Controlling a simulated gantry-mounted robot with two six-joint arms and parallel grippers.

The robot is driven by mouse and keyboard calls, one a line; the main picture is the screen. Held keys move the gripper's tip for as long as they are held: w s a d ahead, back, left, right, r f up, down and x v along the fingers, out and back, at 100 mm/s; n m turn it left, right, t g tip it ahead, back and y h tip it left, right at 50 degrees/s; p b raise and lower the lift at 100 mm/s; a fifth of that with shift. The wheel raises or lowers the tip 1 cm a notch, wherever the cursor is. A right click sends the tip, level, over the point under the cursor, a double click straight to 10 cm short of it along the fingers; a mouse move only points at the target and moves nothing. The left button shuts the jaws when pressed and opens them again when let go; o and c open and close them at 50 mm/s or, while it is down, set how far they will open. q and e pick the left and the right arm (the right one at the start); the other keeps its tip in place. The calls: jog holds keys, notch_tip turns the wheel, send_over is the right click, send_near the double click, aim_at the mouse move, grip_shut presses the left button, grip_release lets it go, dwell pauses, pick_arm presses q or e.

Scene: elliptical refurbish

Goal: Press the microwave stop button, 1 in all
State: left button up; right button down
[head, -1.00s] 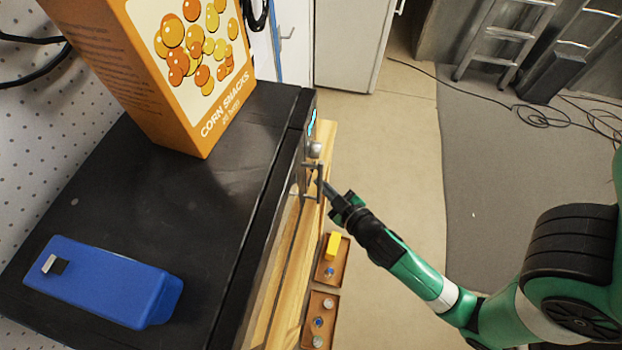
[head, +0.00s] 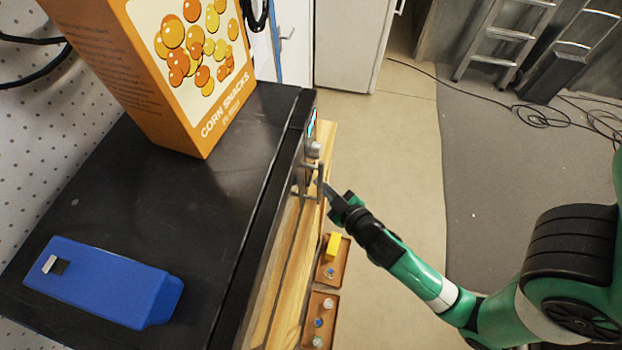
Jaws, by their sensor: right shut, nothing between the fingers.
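The black microwave (head: 215,200) is seen from above, with its front facing right. Its front edge shows a lit cyan display (head: 312,122), a grey knob (head: 313,150) below it and a metal handle (head: 308,182). The stop button cannot be made out at this steep angle. My right gripper (head: 324,186) is shut and empty, its tips at the microwave front beside the handle and below the knob. I cannot tell whether the tips touch the front. My left gripper is not in view.
An orange corn snacks box (head: 185,70) and a blue case (head: 100,282) stand on the microwave top. A wooden surface with small trays (head: 333,262) lies below the front. Ladders (head: 500,40) and cables are at the back right. The floor right of the microwave is open.

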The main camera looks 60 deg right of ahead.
jog(key=shift+s+d, duration=0.1)
jog(key=shift+s, duration=0.4)
jog(key=s+p, duration=0.2)
jog(key=s+d+p, duration=0.1)
jog(key=s+p, duration=0.2)
jog(key=shift+p, duration=0.3)
dwell(0.9)
